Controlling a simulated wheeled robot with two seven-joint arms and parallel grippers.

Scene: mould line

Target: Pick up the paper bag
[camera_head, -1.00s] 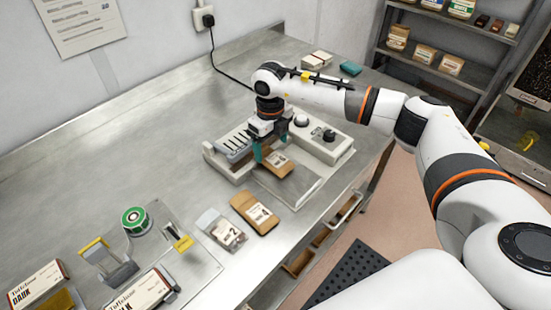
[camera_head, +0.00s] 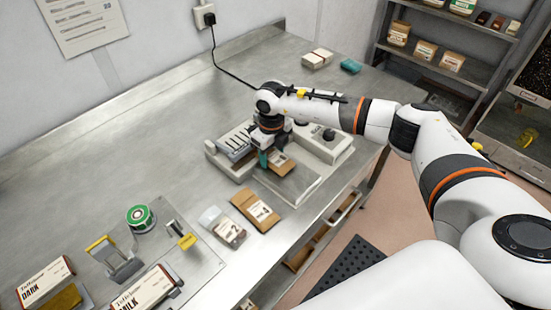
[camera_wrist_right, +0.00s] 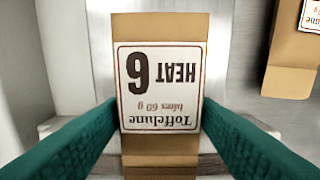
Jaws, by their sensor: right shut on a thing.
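A brown paper bag (camera_head: 281,164) with a white label sits at the front of the pale sealing machine. In the right wrist view the bag (camera_wrist_right: 160,30) fills the middle, its label reading "HEAT 6" upside down. My right gripper (camera_head: 265,158) has come down over it from above. In the right wrist view its teal fingers (camera_wrist_right: 160,112) press on both sides of the bag, so it is shut on it. Whether the bag is clear of the surface below, I cannot tell. My left gripper is not in view.
The sealing machine (camera_head: 327,153) stands around the gripper. A second brown bag (camera_head: 250,203) and a clear bag (camera_head: 217,221) lie in front of it. A green tape roll (camera_head: 140,217) and carton boxes (camera_head: 140,291) are at lower left. The metal table's (camera_head: 120,150) middle left is bare.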

